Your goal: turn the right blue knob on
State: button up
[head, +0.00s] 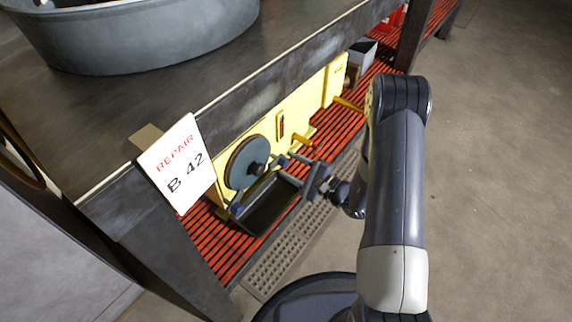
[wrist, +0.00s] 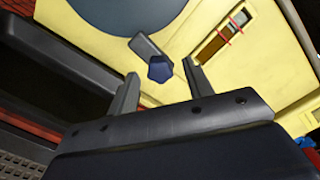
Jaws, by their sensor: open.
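A yellow machine (head: 270,135) with a round grey disc (head: 246,162) stands on the red slatted shelf under the bench. In the wrist view its yellow face (wrist: 270,50) fills much of the picture. A dark blue knob (wrist: 160,69) with a grey bar beside it sits at the tips of my gripper (wrist: 160,73). The two fingers are apart, one on each side of the knob; I cannot tell whether they touch it. Another small blue part (wrist: 307,143) shows at the right edge. In the head view my gripper (head: 296,170) is in front of the machine, and small blue parts there are hard to tell apart.
The bench top (head: 120,110) overhangs the machine, with a big grey tub (head: 150,40) on it. A "REPAIR B 42" card (head: 178,165) hangs at its edge. A black tray (head: 268,205) lies in front of the machine. The floor (head: 490,200) at right is clear.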

aim_at(281, 160)
jog(key=shift+x, duration=1.2)
jog(key=shift+c, duration=0.4)
